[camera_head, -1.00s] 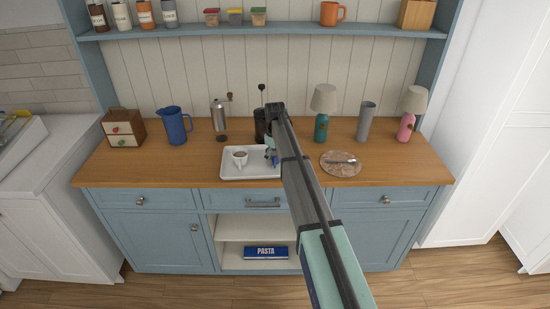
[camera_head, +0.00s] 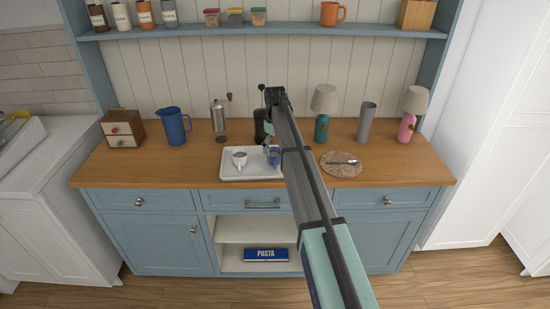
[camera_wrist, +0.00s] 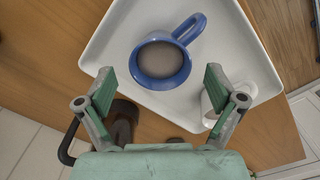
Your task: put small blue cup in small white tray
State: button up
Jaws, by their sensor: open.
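The small blue cup (camera_wrist: 158,64) stands upright in the small white tray (camera_wrist: 112,46) in the wrist view, its handle toward the upper right. In the head view the blue cup (camera_head: 274,156) is at the right end of the tray (camera_head: 235,176), partly beside my arm. A white cup (camera_head: 240,158) with dark contents stands in the tray to its left; part of it shows in the wrist view (camera_wrist: 215,98). My gripper (camera_wrist: 160,78) is open, its fingers apart on either side below the blue cup and not touching it. In the head view my gripper is mostly hidden by my arm.
A dark coffee maker (camera_head: 260,127) stands behind the tray. A grinder (camera_head: 219,116) and a blue pitcher (camera_head: 173,125) are to the left. A teal lamp (camera_head: 322,112) and a round plate (camera_head: 345,170) are to the right.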

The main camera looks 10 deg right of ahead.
notch_tip(320, 180, up, 6)
jog(key=b, duration=0.1)
dwell(0.4)
